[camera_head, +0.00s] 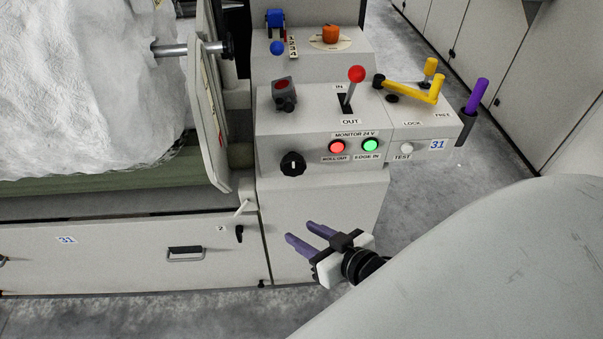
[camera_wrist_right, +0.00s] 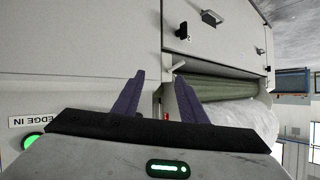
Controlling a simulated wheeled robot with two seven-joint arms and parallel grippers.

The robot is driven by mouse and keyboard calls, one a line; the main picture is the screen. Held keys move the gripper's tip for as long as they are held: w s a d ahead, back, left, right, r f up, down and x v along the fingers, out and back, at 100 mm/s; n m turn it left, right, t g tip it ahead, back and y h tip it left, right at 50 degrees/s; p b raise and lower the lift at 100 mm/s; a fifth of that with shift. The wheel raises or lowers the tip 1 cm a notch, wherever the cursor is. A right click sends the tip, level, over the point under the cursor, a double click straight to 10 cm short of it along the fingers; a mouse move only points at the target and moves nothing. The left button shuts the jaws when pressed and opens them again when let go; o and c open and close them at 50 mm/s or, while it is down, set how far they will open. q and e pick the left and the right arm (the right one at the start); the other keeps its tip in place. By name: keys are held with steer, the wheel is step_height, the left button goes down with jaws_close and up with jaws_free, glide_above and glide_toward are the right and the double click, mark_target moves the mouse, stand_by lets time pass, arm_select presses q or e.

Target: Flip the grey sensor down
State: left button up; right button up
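The grey sensor (camera_head: 284,95) is a small dark grey block with a red round face. It stands tilted up at the back left of the sloped console top (camera_head: 310,120) in the head view. I cannot make it out for certain in the right wrist view. My right gripper (camera_head: 299,231) is in front of the console's lower front, below and apart from the sensor. Its two purple fingers are spread with nothing between them; they also show in the right wrist view (camera_wrist_right: 160,76). My left gripper is not in view.
A red-knobbed lever (camera_head: 356,75), a yellow crank (camera_head: 425,92) and a purple handle (camera_head: 477,92) stand up to the sensor's right. A black knob (camera_head: 292,164) and lit red (camera_head: 337,147) and green (camera_head: 370,145) lamps sit on the console front. A white roll (camera_head: 80,80) fills the left.

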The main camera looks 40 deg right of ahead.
steer(key=s+a+f+n+g, duration=0.1)
steer(key=s+a+f+g, duration=0.1)
steer(key=s+a+f, duration=0.2)
steer(key=shift+s+a+f+n+y, duration=0.3)
steer(key=shift+s+a+f+y, duration=0.15)
steer(key=shift+f, duration=0.2)
